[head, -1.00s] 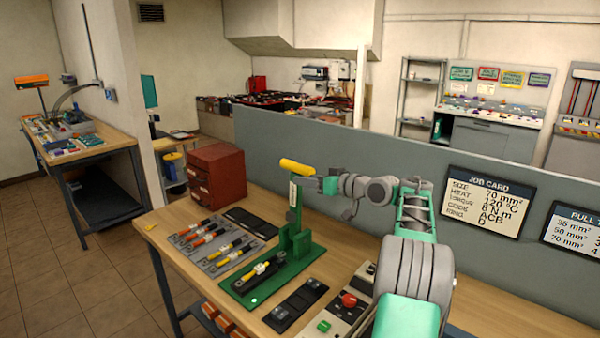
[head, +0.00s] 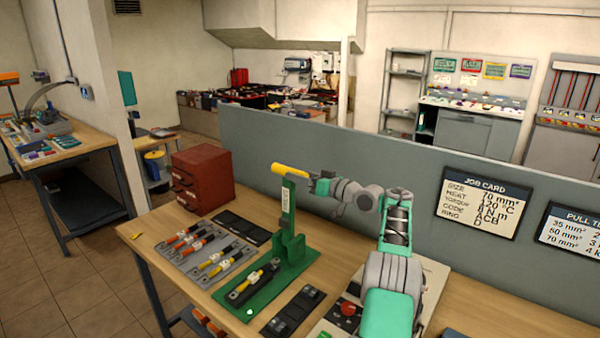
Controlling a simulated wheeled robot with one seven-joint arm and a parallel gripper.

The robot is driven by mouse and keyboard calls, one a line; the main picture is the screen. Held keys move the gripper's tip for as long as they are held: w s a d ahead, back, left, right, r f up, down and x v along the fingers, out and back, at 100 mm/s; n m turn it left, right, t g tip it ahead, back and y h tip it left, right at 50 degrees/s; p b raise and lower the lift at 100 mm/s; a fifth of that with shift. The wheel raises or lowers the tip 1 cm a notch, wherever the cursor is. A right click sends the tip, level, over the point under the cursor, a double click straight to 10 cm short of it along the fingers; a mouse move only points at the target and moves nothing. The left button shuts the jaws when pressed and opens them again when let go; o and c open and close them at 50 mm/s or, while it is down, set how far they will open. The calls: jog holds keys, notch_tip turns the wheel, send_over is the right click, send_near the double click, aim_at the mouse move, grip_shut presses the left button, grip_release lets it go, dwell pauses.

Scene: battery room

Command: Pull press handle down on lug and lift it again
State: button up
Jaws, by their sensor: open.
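The green press (head: 291,243) stands upright on its green base on the workbench. Its lever is raised, with a yellow handle (head: 290,170) at the top. A dark cable piece with a metal lug (head: 245,285) lies on the base in front of the press post. My gripper (head: 314,186) is open, just right of the handle's right end and slightly below it. It does not appear to hold the handle; whether it touches it I cannot tell.
A red drawer cabinet (head: 203,180) stands behind. A dark strip (head: 293,309) and a control box with a red button (head: 348,309) lie right. A grey partition (head: 400,200) closes the back.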

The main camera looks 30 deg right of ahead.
jog(key=shift+c, duration=0.3)
grip_shut()
dwell(0.3)
dwell(0.8)
